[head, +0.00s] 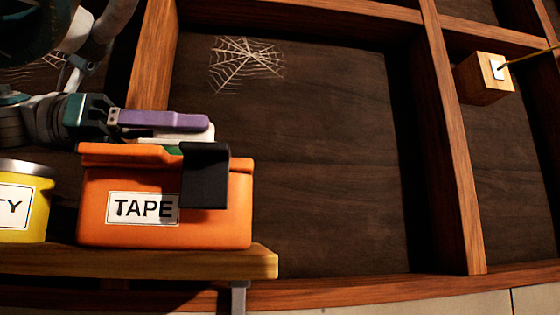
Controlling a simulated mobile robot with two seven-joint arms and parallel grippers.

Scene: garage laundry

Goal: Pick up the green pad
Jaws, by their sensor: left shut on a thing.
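My left gripper (165,127) reaches in from the left over an orange bin (100,215) labelled TAPE. A purple finger lies level just above the bin's top. Only a thin sliver of the green pad (174,150) shows, below the finger and behind the bin's rim. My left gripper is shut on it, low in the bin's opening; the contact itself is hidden. A pale piece (203,133) shows just under the purple finger. My right gripper is not in view.
The bin stands on a wooden shelf (200,262) with a yellow can (28,205) to its left. A black piece (206,175) overlaps the bin's front right. Wooden studs (452,140) and a small wooden block (484,80) are on the wall. Space right of the bin is clear.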

